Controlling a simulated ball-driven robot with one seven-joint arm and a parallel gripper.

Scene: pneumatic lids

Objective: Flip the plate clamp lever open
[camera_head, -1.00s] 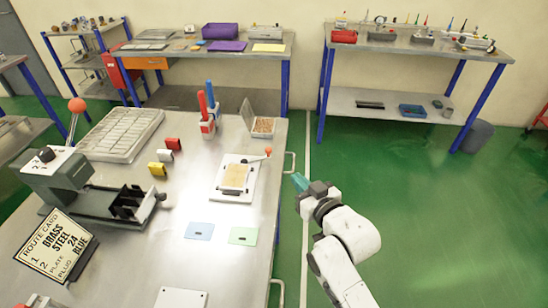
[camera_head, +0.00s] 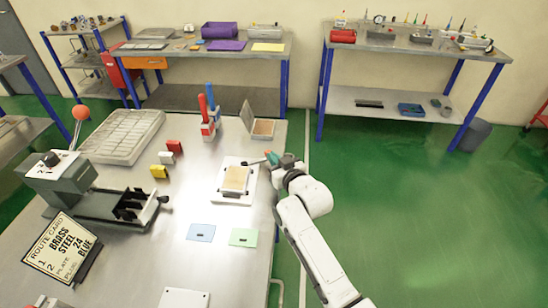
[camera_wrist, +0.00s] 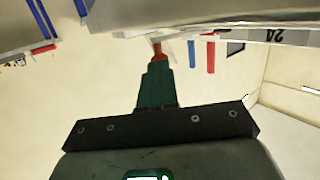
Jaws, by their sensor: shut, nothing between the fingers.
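The plate clamp is a white base (camera_head: 226,197) holding a tan plate (camera_head: 236,179) on the right part of the steel bench. Its lever (camera_head: 253,162) runs right from the clamp's back edge to an orange-red knob at its end. My gripper (camera_head: 271,158) is shut and empty, with its teal fingers at the knob end of the lever. In the wrist view the closed fingers (camera_wrist: 157,72) point at a red piece (camera_wrist: 158,50), apparently the knob. Whether they touch it I cannot tell.
Red and blue upright handles (camera_head: 208,108) and an open-lidded box (camera_head: 263,129) stand behind the clamp. Blue (camera_head: 201,232) and green (camera_head: 244,237) cards lie in front. A grey press (camera_head: 62,177) and route card (camera_head: 62,247) are at left. Green floor is open to the right.

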